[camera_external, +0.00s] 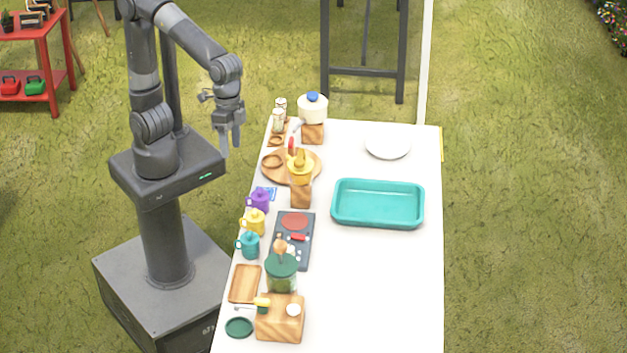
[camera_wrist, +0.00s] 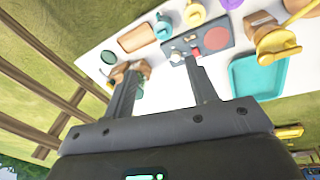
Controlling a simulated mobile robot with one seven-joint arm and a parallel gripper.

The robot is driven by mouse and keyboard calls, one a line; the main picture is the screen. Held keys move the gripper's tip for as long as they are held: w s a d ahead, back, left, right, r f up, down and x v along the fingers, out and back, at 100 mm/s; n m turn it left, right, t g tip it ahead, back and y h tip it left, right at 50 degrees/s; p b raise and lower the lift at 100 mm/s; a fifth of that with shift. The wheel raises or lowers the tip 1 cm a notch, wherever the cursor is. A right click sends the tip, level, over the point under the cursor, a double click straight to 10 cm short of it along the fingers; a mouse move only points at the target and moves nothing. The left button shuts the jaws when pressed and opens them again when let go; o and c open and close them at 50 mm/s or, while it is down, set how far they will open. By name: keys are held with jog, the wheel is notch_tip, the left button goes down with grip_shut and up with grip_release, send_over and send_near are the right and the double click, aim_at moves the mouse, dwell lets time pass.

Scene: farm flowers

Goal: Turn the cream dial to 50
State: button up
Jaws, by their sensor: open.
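A small round cream piece (camera_external: 293,309) sits on top of a wooden block (camera_external: 280,325) at the near end of the table. Another small cream piece (camera_external: 291,249) shows on the dark hotplate (camera_external: 280,232), partly behind a green jar. I cannot tell which is the dial, and no scale marks or numbers are readable. My gripper (camera_external: 229,140) is open and empty, left of the table's far end and away from both pieces. In the wrist view its two fingers (camera_wrist: 160,75) stand apart with nothing between them. The hotplate (camera_wrist: 226,30) also shows there, beyond the fingers.
The green jar (camera_external: 282,270) stands beside the wooden block. Purple, yellow and teal cups (camera_external: 249,245) line the left edge near a wooden tray (camera_external: 245,284). A teal tray (camera_external: 378,222) and a white plate (camera_external: 388,146) lie at right. The table's front right is clear.

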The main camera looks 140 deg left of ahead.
jog(key=w+a+f+n+g+h, duration=0.1)
jog(key=w+a+f+n, duration=0.15)
jog(key=w, duration=0.25)
jog(key=w+a+f+n+g, duration=0.1)
jog(key=w+a+f, duration=0.1)
jog(key=w+f, duration=0.3)
jog(key=n+g+h, duration=0.2)
jog(key=n, duration=0.2)
send_near(289, 248)
jog(key=x, duration=0.8)
jog(key=shift+s+d+f, duration=0.1)
jog(key=shift+f, duration=0.2)
jog(key=shift+c, duration=0.2)
jog(key=c, duration=0.9)
